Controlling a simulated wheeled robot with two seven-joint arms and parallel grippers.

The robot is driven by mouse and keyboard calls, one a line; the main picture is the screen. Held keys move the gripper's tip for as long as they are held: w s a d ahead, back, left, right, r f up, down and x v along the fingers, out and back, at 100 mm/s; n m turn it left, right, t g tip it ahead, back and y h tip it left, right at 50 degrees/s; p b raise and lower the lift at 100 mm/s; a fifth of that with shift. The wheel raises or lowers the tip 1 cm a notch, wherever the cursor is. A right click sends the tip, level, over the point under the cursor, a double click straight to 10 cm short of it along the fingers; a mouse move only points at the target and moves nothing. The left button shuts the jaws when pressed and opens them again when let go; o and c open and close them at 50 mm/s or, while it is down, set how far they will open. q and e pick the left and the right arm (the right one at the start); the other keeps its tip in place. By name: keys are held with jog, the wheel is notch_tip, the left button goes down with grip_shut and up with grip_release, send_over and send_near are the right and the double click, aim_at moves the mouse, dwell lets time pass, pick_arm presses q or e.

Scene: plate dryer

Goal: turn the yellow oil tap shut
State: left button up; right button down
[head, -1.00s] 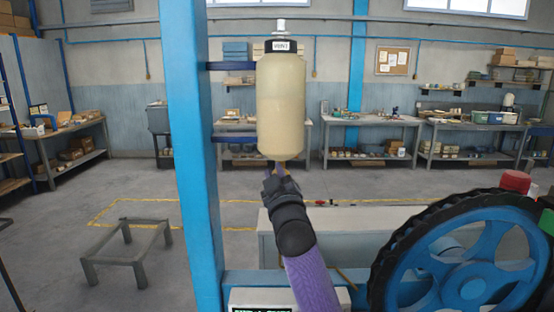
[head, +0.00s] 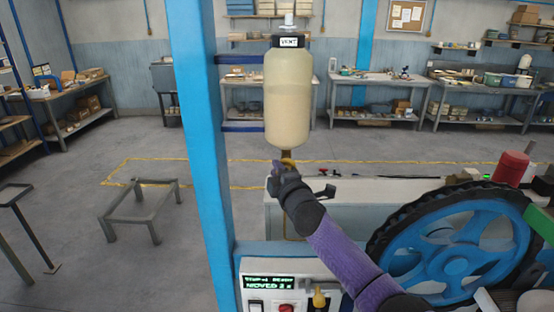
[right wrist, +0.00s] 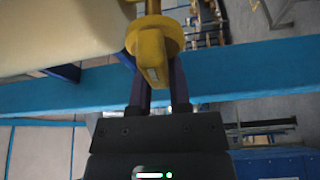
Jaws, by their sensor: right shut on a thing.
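The yellow oil tap (right wrist: 152,45) hangs under the cream oil bottle (head: 288,100), which is fixed to the blue post. In the right wrist view its round collar and flat handle point down between my fingers. My right gripper (right wrist: 158,80) is shut on the handle from below. In the head view the right gripper (head: 283,167) is just under the bottle and mostly hides the tap, with a bit of yellow (head: 288,161) showing. The handle's exact angle is hard to tell. My left gripper is not in view.
The blue post (head: 200,150) stands left of the bottle. A big blue wheel with a black rim (head: 455,250) is at the lower right. A low grey frame (head: 142,205) stands on the floor left.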

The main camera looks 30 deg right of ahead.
jog(key=shift+d+f+n+p, duration=0.1)
jog(key=shift+f+n+p, duration=0.1)
jog(key=shift+n+p, duration=0.35)
jog(key=shift+g, duration=0.3)
jog(key=c, duration=0.6)
grip_release()
jog(key=shift+o, duration=0.2)
jog(key=shift+d, duration=0.2)
jog(key=shift+s+a, duration=0.1)
jog(key=shift+a, duration=0.05)
